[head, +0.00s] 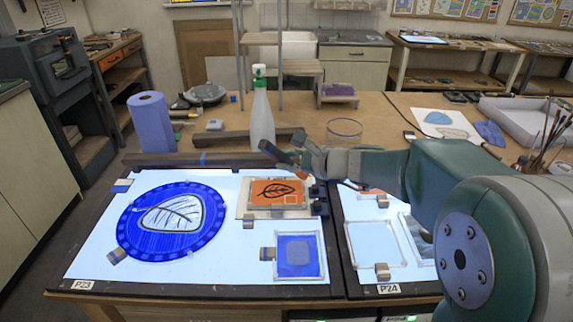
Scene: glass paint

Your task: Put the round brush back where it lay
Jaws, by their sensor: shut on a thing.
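My gripper (283,153) is above the back edge of the light table, between the spray bottle and the orange leaf pane. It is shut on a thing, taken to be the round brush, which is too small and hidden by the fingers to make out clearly. Several brushes stand upright in a holder (533,164) at the right edge, apart from my gripper. The orange pane (262,189) with a leaf drawing lies in front of my gripper. The blue round pane (130,222) with a leaf outline lies at the left of the lit panel (210,258).
A white spray bottle (262,118) with a green top stands just behind my gripper. Dark bars (160,161) lie along the panel's back edge. A blue roll (151,124) stands at the left. A glass dish (344,129) is behind my arm. A blue square pane (297,244) lies in front.

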